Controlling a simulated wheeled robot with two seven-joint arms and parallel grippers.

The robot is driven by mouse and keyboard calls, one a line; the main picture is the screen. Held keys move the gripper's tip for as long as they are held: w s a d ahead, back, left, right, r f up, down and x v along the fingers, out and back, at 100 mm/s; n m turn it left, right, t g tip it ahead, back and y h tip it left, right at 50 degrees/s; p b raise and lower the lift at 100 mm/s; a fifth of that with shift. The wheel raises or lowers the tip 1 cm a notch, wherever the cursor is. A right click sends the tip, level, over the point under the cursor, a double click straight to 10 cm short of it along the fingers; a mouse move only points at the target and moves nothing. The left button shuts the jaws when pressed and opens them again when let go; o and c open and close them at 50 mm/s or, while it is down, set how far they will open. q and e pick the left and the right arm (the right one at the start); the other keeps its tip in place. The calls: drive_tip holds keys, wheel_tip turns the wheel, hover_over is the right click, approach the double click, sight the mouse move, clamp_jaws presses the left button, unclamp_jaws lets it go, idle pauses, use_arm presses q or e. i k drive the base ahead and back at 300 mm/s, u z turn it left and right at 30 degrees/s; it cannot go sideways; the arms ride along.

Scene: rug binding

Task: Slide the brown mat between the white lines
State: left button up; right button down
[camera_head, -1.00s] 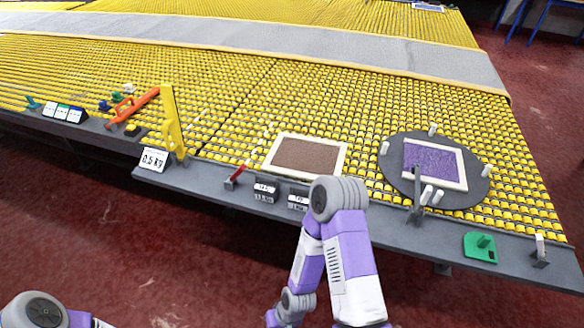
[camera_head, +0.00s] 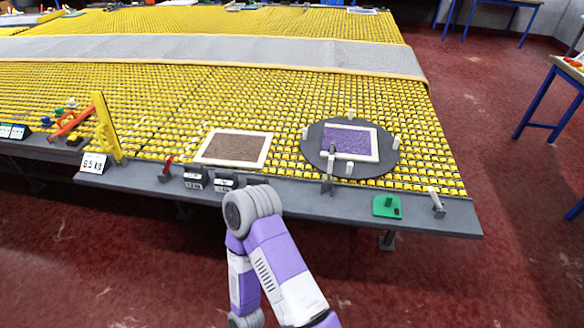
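The brown mat (camera_head: 235,147) lies flat in a cream frame on the yellow rollers, near the table's front edge. A purple and white arm of mine rises from the bottom to the front edge, below the brown mat. Its gripper is not visible, and the arm appears apart from the mat. My other gripper is also out of view.
A dark round plate (camera_head: 385,160) with upright white pegs carries a purple mat (camera_head: 349,140) to the right. A yellow post (camera_head: 106,127) with an orange arm (camera_head: 73,121) stands left. A green block (camera_head: 387,206) sits on the grey front ledge (camera_head: 300,200).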

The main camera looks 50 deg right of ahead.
sight(225, 148)
drive_tip(key=z, duration=1)
